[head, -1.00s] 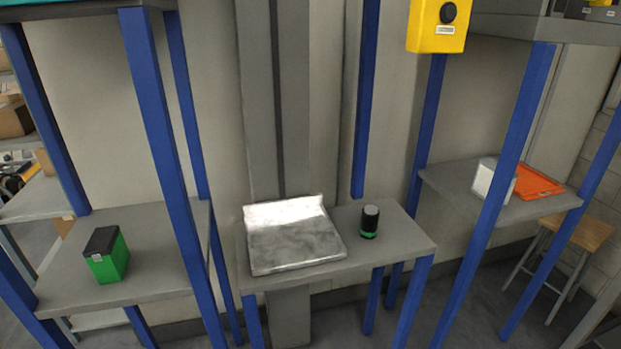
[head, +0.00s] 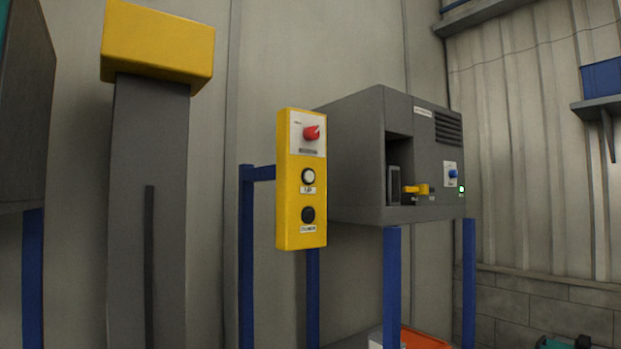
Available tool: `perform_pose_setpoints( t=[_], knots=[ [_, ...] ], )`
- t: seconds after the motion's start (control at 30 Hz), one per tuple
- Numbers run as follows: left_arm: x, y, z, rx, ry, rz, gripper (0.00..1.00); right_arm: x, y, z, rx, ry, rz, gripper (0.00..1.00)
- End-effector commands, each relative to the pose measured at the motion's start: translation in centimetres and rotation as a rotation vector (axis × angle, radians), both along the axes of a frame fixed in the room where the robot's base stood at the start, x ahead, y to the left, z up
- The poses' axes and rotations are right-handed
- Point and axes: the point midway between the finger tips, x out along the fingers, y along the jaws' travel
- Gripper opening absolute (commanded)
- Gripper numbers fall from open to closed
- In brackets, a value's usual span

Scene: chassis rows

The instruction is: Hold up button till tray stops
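A yellow control box (head: 290,230) hangs on a blue post in the middle of the head view. A grey lift column (head: 148,200) with a slot and a yellow cap (head: 158,42) stands to the left. The tray is out of view. Neither of my grippers shows, and nothing touches the buttons.
A grey machine housing (head: 355,150) on blue legs stands right of the control box, with a yellow lever (head: 416,189), a blue knob (head: 453,174) and a lit green lamp. An orange thing (head: 424,339) shows low below it. A blue bin (head: 602,77) sits on a wall shelf at right.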

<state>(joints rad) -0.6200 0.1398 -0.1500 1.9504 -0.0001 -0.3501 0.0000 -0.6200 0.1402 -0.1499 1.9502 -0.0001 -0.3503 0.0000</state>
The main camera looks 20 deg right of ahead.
Motion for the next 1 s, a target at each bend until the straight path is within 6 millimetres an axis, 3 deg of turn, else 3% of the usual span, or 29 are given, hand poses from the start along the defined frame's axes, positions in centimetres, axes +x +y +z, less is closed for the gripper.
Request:
perform_pose_setpoints(
  t=[0.13,0.7,1.0],
  knots=[
    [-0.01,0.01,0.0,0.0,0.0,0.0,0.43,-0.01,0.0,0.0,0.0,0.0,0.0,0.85],
    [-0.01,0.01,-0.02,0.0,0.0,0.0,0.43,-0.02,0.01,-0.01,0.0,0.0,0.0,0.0],
    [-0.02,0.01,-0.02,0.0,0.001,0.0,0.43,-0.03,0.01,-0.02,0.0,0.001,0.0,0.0]
  ],
)
